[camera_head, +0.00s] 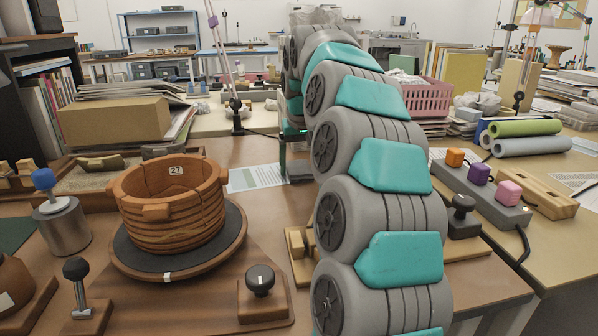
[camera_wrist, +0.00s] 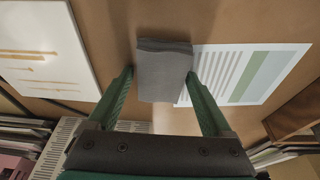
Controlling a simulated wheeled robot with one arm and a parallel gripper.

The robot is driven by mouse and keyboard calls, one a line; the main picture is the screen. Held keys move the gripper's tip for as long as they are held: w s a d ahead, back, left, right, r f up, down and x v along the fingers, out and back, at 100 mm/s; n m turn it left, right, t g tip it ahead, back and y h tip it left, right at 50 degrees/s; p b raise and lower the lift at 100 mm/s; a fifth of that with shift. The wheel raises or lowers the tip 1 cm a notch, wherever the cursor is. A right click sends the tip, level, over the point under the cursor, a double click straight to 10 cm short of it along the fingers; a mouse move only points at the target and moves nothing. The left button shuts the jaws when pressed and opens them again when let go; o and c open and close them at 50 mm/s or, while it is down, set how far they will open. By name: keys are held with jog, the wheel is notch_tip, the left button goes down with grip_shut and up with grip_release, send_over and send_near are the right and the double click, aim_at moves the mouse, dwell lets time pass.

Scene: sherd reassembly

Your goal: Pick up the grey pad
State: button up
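The grey pad (camera_wrist: 164,76) is a small dark grey block in the upper middle of the wrist view, on the brown table beside a printed sheet. My gripper (camera_wrist: 160,71) has its two green fingers spread, with one tip near each side of the pad. I cannot tell whether the fingertips touch it. In the head view my arm hides most of the gripper; a green finger (camera_head: 283,154) shows beside the dark grey pad (camera_head: 300,170).
A printed sheet (camera_wrist: 245,75) lies right of the pad, and a white board (camera_wrist: 40,50) is at left. In the head view, a cracked clay pot (camera_head: 172,222) stands on a turntable at left.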

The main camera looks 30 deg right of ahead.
aim_at(300, 167)
jog(key=c, duration=1.1)
jog(key=shift+r, duration=0.2)
notch_tip(300, 167, up, 8)
jog(key=p, duration=0.5)
jog(key=shift+r+p, duration=0.15)
jog(key=shift+p, duration=0.2)
jog(key=shift+r, duration=0.85)
